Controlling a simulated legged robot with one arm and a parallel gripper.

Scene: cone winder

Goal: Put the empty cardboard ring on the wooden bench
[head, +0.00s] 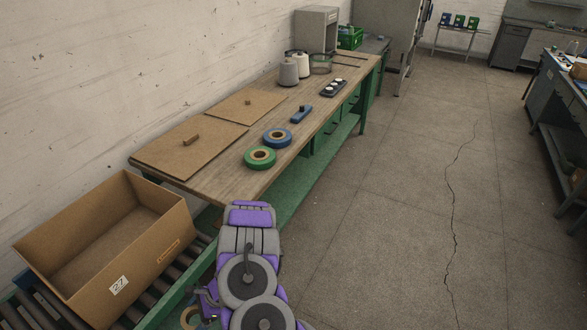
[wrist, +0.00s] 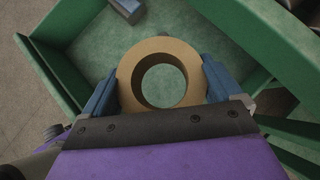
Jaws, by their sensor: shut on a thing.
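A tan cardboard ring (wrist: 128,75) with an empty centre is between the blue fingers of my gripper (wrist: 160,85) in the wrist view, one finger on each side of it. My gripper is shut on it. Green walls and a green floor show around and below it; I cannot tell how far below. In the head view a small part of the ring (head: 189,316) shows at the bottom, beside my arm, which hides the rest. The wooden bench (head: 224,174) stands above and beyond it, with a bare strip along its near edge.
On the bench lie a green tape roll (head: 260,165), a blue tape roll (head: 277,146), two brown boards and a blue tool (head: 301,114). Cones stand at the back. A cardboard box (head: 158,240) sits on rollers at left. A blue-grey block (wrist: 125,8) lies within the green walls.

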